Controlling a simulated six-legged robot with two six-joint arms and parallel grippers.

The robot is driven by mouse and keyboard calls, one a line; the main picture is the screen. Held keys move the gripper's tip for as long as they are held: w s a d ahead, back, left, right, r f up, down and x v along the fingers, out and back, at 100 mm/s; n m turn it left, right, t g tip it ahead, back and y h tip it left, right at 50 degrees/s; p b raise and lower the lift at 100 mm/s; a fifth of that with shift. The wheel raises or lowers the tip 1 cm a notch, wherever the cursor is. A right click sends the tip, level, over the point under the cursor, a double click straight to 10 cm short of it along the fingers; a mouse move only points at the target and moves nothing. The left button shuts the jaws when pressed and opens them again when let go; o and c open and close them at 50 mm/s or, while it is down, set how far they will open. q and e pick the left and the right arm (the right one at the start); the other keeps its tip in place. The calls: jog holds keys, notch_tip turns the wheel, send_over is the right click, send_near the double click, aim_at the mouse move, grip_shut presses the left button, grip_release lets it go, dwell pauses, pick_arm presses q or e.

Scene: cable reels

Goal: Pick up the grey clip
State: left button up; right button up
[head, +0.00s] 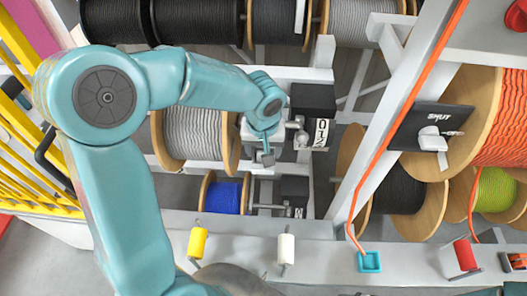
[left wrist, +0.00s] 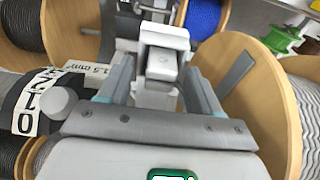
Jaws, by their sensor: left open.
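In the left wrist view a light grey block (left wrist: 164,64), which looks like the grey clip, sits between the fingers of my left gripper (left wrist: 163,88). The fingers are open, one on each side of it, and I cannot tell whether either touches it. In the head view my left gripper (head: 263,126) points down beside the black counter box. A small grey piece (head: 267,158) shows just below it; I cannot tell whether that is the clip. A flat grey bar (left wrist: 236,72) lies against the wooden reel flange on the right of the wrist view. My right gripper is out of view.
The black counter box (head: 312,104) stands close on the gripper's right. A reel of grey cable (head: 188,135) is on its left, and a blue reel (head: 226,196) lies below. Yellow (head: 198,242), white (head: 286,249) and red (head: 466,254) spools stand along the front rail.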

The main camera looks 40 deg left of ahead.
pick_arm(q)
jog(key=shift+a+f, duration=0.1)
jog(key=c, duration=1.1)
jog(key=shift+o, duration=0.2)
notch_tip(320, 180, up, 20)
jog(key=shift+r, duration=0.2)
notch_tip(320, 180, up, 5)
jog(key=p, duration=0.5)
send_over(263, 150)
jog(key=shift+f, duration=0.1)
jog(key=shift+w, duration=0.15)
